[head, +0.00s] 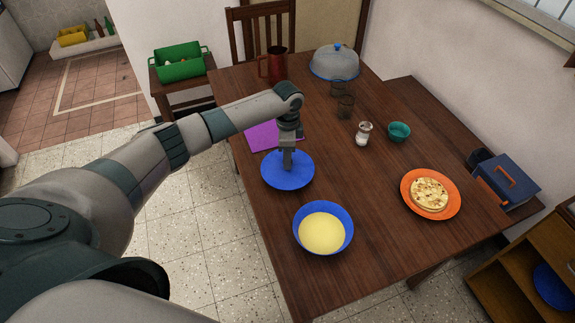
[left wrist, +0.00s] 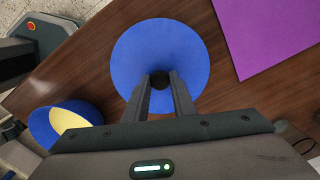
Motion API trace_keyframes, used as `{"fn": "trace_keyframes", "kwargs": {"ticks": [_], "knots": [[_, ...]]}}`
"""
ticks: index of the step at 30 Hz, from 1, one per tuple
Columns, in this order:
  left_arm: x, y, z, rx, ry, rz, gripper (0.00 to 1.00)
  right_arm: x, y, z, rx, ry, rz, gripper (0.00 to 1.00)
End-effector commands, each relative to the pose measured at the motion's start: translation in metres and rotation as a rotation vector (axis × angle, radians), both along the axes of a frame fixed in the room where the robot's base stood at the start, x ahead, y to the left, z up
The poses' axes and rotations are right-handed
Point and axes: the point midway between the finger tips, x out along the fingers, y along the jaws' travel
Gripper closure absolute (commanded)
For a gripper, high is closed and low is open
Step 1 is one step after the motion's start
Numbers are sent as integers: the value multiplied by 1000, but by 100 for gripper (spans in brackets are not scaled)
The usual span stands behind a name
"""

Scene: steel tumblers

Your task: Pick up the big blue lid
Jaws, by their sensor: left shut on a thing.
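The big blue lid (head: 283,180) is a flat blue disc at the left edge of the wooden table in the head view. It also fills the upper middle of the left wrist view (left wrist: 133,55), with a dark round knob (left wrist: 160,80) at its centre. My left gripper (head: 288,164) is above the lid's middle, and its fingers (left wrist: 161,92) are shut on the knob. I cannot tell whether the lid touches the table. My right gripper is not in view.
A blue bowl (head: 349,232) with yellow contents stands in front of the lid. A purple mat (head: 262,137) lies just behind it. An orange plate (head: 455,206) with a pie, a glass shaker (head: 363,136) and a teal cup (head: 398,132) stand further right. The table middle is clear.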

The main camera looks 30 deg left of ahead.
Motion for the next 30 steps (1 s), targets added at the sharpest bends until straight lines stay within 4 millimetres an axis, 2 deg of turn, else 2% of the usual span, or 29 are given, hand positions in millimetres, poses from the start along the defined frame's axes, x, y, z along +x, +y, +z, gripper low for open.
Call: {"fn": "trace_keyframes", "kwargs": {"ticks": [1,15,21,30], "knots": [[2,-6,4,-2,-4,-4,100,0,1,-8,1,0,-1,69],[10,-93,56,-2,-3,-3,100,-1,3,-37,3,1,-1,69],[12,-112,69,-1,0,-2,100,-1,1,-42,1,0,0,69],[12,-116,73,-1,0,0,100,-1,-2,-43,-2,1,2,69]]}}
